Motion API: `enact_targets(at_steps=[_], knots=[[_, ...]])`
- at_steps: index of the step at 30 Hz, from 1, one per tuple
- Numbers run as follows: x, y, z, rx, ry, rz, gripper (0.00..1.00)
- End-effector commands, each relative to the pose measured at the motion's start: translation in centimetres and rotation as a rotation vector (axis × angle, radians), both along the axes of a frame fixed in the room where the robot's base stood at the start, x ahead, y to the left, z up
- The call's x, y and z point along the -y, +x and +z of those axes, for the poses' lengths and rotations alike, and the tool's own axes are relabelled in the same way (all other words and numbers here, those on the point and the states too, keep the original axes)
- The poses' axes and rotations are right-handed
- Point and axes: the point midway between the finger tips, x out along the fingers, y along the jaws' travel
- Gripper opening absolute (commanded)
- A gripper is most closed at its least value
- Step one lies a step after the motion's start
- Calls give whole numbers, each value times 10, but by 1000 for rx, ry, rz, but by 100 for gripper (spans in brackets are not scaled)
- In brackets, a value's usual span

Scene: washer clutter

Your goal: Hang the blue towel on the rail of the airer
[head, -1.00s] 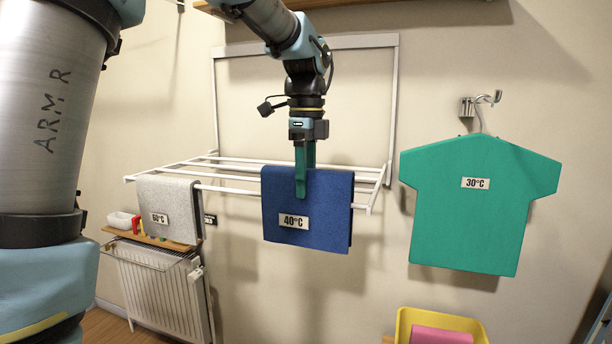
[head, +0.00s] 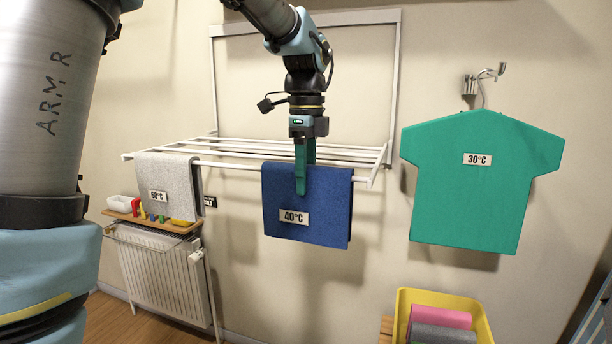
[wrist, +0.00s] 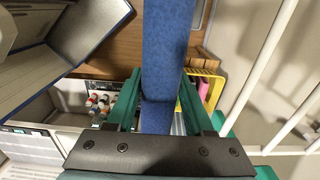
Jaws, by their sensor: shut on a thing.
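The blue towel (head: 330,205), labelled 40°C, hangs folded from my gripper (head: 300,185). The green fingers are shut on it, and it also shows between them in the wrist view (wrist: 166,50). The airer is a white wall-mounted frame with several bars. In the head view the towel overlaps its front rail (head: 228,166). In the wrist view a white rail (wrist: 262,60) runs to the right of the towel, apart from it, with none visible under the fold. The towel's top edge looks about level with the front rail.
A grey towel (head: 165,180), labelled 60°C, hangs at the airer's left. A green shirt (head: 480,200) hangs from a wall hook at right. A yellow basket (head: 404,310) with folded cloths stands below. A shelf (head: 150,221) with small items sits above a radiator (head: 168,275).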

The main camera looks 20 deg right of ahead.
Motion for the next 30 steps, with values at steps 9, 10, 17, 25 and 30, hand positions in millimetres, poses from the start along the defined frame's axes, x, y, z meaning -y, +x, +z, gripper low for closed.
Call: enact_targets(at_steps=[9, 10, 17, 25, 30], knots=[[0, 0, 0, 0, 0, 0, 78], [0, 0, 0, 0, 0, 0, 81], [0, 0, 0, 0, 0, 0, 87], [1, 1, 19, 3, -3, 0, 87], [1, 0, 53, 3, -4, 0, 87]])
